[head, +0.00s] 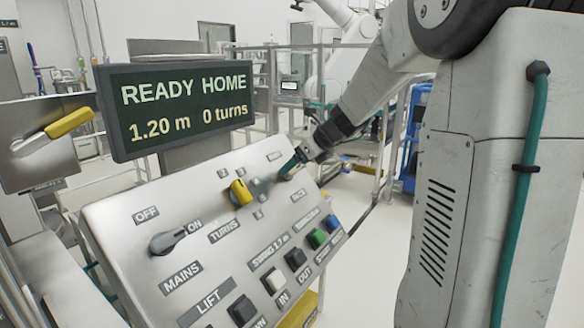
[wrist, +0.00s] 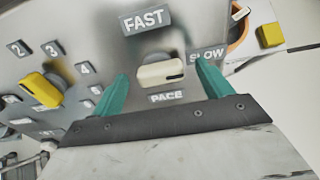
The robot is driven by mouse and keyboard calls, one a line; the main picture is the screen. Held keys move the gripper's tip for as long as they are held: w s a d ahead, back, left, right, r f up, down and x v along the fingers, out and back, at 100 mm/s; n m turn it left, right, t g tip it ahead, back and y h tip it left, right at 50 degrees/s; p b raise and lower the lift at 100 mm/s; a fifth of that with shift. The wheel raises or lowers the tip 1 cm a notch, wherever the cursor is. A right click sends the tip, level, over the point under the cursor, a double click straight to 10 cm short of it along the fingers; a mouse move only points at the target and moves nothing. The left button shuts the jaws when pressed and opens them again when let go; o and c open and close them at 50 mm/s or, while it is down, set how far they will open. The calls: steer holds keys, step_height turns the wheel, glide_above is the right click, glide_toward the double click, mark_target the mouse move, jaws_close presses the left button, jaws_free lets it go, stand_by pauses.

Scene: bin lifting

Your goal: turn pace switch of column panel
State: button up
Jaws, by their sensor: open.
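The pace switch (wrist: 158,73) is a cream knob on the grey column panel (head: 150,205). In the wrist view it lies nearly level, its dark mark at the right end, on the side of the SLOW label (wrist: 207,55). The FAST label (wrist: 144,21) is above it and the PACE label (wrist: 168,97) below. My gripper (wrist: 163,76) is open, with one teal finger on each side of the knob; I cannot tell whether they touch it. In the head view my gripper (head: 290,167) is at the panel's upper right edge and hides the switch.
A yellow turns knob (head: 241,192) is left of my gripper. The grey mains switch (head: 168,240) and several push buttons (head: 295,259) are lower on the panel. A display (head: 180,105) reads READY HOME, 1.20 m, 0 turns. A yellow-handled switch (head: 69,122) is at far left.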

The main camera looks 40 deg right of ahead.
steer(key=shift+x, duration=1.2)
steer(key=c, duration=1)
